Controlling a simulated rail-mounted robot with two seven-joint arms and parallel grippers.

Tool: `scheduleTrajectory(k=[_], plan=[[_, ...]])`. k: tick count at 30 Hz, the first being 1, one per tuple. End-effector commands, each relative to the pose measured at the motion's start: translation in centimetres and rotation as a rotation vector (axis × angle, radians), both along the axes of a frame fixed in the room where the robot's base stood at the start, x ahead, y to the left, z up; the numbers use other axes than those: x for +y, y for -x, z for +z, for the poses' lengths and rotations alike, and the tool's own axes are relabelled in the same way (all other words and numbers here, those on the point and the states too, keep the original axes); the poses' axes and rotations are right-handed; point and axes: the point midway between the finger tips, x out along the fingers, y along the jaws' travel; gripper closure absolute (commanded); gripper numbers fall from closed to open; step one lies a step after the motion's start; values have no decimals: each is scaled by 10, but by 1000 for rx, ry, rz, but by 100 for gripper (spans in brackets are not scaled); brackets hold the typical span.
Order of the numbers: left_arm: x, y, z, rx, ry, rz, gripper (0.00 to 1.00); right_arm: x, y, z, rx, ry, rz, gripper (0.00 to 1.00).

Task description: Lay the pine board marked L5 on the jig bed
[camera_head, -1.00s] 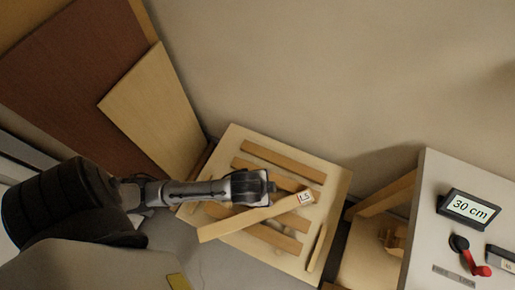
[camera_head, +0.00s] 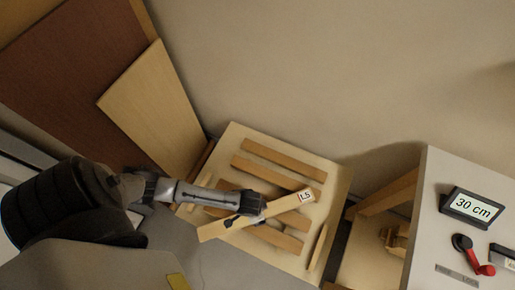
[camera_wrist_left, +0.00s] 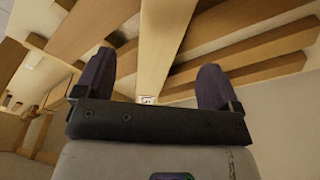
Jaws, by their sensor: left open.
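The pine board marked L5 (camera_head: 283,205) lies at a slant across the slats of a pale wooden stand (camera_head: 335,187) in the head view. Its label is at the upper right end; its lower left end sticks out past the stand's front. My left gripper (camera_head: 236,221) is over the lower left half of the board and is open. In the left wrist view the fingers (camera_wrist_left: 155,84) stand apart on either side of the board (camera_wrist_left: 166,42), with a small label between them. I cannot tell whether they touch it. I cannot identify the jig bed for certain. My right gripper is not visible.
Several wooden slats (camera_head: 283,160) lie on the stand. A wooden frame fills the gap between. Large panels (camera_head: 155,110) lean at the left.

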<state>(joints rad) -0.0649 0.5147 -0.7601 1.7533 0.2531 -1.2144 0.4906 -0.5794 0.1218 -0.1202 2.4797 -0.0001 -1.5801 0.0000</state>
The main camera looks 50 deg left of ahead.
Motion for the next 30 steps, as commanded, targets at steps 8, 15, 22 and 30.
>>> scheduleTrajectory(k=[8,15,22,30], plan=[[-1,-2,-18,0,0,-1,12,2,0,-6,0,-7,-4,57],[1,-2,-47,1,-2,-2,12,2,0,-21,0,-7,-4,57],[0,-4,-67,0,0,-2,12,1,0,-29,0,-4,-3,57],[0,-4,-68,-1,0,-2,12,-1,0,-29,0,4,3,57]])
